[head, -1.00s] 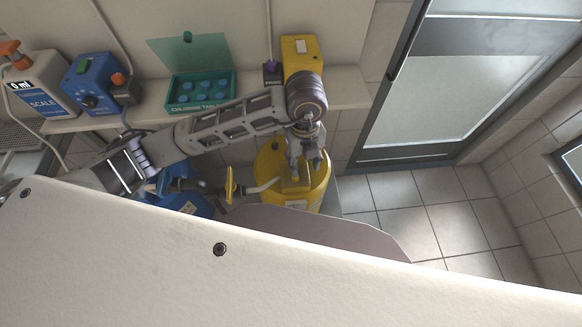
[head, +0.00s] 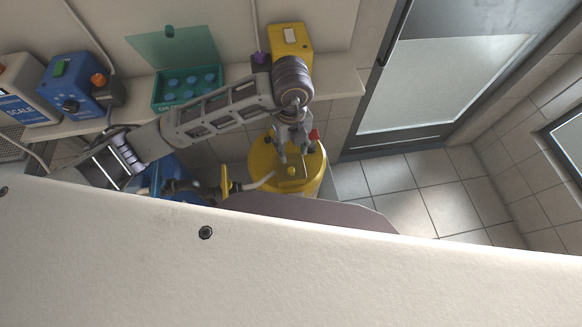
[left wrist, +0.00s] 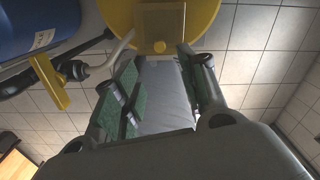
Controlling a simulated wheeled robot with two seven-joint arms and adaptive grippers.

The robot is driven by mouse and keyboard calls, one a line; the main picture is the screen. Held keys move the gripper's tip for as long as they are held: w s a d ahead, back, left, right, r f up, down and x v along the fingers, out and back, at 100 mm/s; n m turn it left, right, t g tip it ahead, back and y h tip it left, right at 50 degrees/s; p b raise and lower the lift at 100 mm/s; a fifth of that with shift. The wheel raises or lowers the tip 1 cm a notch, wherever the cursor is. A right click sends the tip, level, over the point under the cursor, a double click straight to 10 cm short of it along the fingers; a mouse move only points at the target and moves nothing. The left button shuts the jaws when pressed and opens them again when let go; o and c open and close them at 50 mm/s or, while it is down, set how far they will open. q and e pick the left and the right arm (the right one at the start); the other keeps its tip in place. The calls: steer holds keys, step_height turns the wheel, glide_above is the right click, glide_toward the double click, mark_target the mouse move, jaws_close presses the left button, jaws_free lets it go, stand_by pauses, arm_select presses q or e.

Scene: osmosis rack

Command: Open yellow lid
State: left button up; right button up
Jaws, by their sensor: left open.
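The yellow container (head: 262,163) stands on the floor below the shelf, with its round yellow lid on top and a small yellow knob (head: 291,171) on it. In the left wrist view, part of the yellow lid (left wrist: 207,17) shows at the top, with a square raised block (left wrist: 160,22) and the knob at its edge. My left gripper (head: 293,156) is over the container, pointing down, and its fingers hide part of the lid. In the wrist view its green-padded fingers (left wrist: 165,78) are apart with nothing between them. I cannot tell whether they touch the lid.
A blue container (left wrist: 38,25) with a yellow handle (head: 226,181) and pipe stands left of the yellow one. The shelf (head: 336,84) above holds a teal tablet box (head: 217,99), a blue device (head: 78,84) and a yellow box (head: 290,40). Tiled floor is clear at right.

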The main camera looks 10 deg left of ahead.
mark_target(291, 170)
arm_select(q)
steer(key=shift+f+p, duration=0.5)
steer(key=shift+f, duration=6.2)
steer(key=shift+c, duration=0.3)
jaws_close()
